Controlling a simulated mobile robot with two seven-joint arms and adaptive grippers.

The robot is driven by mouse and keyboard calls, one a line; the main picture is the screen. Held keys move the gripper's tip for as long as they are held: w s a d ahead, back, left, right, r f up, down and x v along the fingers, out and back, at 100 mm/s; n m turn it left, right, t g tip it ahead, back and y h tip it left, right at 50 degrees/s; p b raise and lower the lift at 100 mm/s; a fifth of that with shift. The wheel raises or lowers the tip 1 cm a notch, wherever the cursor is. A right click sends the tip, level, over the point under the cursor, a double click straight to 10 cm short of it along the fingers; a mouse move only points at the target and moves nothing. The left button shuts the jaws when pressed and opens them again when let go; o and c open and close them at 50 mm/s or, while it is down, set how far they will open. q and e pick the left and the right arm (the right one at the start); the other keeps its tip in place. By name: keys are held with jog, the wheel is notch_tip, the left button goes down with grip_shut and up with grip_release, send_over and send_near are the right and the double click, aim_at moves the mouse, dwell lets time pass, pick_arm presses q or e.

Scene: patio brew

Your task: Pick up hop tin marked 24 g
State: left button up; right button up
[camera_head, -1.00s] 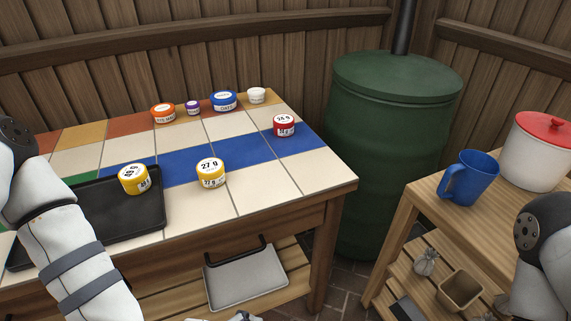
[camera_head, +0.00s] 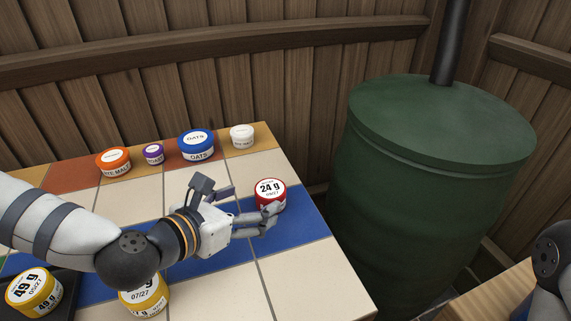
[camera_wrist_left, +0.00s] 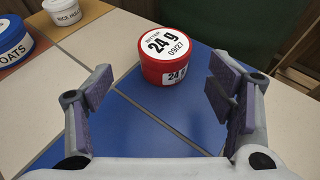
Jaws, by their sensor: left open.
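The red hop tin marked 24 g (camera_head: 269,192) stands upright on the blue tile strip near the table's right edge. It also shows in the left wrist view (camera_wrist_left: 172,50), ahead of and between the spread fingers. My left gripper (camera_head: 248,205) is open and low over the blue tiles, just left of the tin; in the left wrist view its fingers (camera_wrist_left: 158,105) are wide apart with nothing between the pads. One finger overlaps the tin's lower front in the head view; I cannot tell whether it touches. My right gripper is out of view.
Orange (camera_head: 113,161), purple (camera_head: 153,154), blue oats (camera_head: 197,145) and white (camera_head: 242,136) tubs stand along the back. Yellow tins marked 49 g (camera_head: 34,292) and 07/27 (camera_head: 144,298) are at the front. A green barrel (camera_head: 435,170) stands right of the table.

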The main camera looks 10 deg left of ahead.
aim_at(266, 193)
pick_arm(q)
jog(key=shift+w+d, duration=0.1)
jog(key=shift+w, duration=0.15)
jog(key=shift+w+d, duration=0.1)
jog(key=x, duration=0.5)
jog(key=shift+w+d+r, duration=0.1)
jog(key=shift+w+d, duration=0.3)
jog(key=shift+r, duration=0.1)
jog(key=c, duration=1.2)
